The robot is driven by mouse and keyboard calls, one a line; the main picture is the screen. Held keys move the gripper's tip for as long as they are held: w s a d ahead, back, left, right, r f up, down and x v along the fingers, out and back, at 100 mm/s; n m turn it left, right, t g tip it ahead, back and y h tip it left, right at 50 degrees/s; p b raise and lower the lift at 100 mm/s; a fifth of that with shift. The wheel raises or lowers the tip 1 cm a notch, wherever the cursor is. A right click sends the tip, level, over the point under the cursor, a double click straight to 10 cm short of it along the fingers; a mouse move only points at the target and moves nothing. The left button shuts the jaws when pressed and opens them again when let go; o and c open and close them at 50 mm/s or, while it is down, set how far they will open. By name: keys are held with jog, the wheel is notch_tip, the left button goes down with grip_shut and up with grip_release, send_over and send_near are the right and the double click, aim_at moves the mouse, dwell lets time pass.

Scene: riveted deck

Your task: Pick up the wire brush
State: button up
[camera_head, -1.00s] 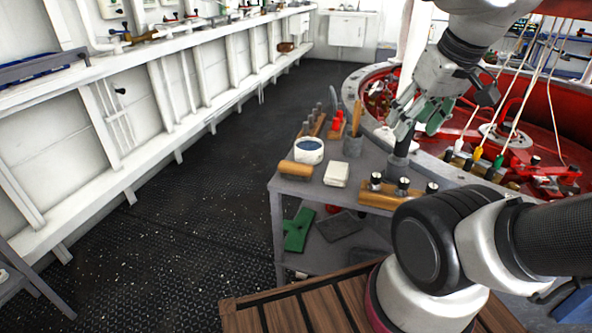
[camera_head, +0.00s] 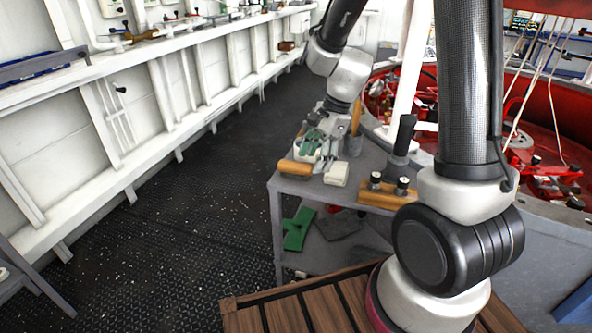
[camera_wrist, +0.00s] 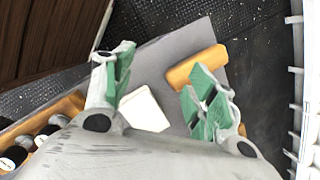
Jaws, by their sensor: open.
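An orange-brown wooden block (camera_head: 295,168), likely the back of the wire brush, lies at the near left corner of the grey cart top (camera_head: 325,190). Its bristles are not visible. My gripper (camera_head: 318,155) is above the cart, just behind and right of this block, fingers pointing down. In the wrist view the block (camera_wrist: 196,66) lies beyond the right finger's tip, not between the fingers. My gripper (camera_wrist: 163,88) is open and empty, with green pads on both fingers. A white block (camera_wrist: 145,108) shows between the fingers.
The white block (camera_head: 336,175) sits right of the wooden block. A round white tin is mostly hidden behind my gripper. A grey cup (camera_head: 353,146) stands behind. Green parts (camera_head: 298,229) lie on the lower shelf.

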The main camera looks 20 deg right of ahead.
aim_at(296, 163)
jog(key=w+m, duration=0.1)
jog(key=m, duration=0.1)
jog(key=w+m+t, duration=0.1)
jog(key=m, duration=0.1)
jog(key=w+a+m, duration=0.1)
jog(key=w, duration=0.1)
jog(key=shift+r+m+t, duration=0.3)
jog(key=shift+m, duration=0.1)
jog(key=m, duration=0.1)
jog(key=w+m, duration=0.1)
jog(key=shift+m, duration=0.7)
jog(key=x, duration=0.7)
jog(key=shift+w+a+f, duration=0.15)
jog(key=shift+a+f, duration=0.1)
jog(key=shift+f, duration=0.25)
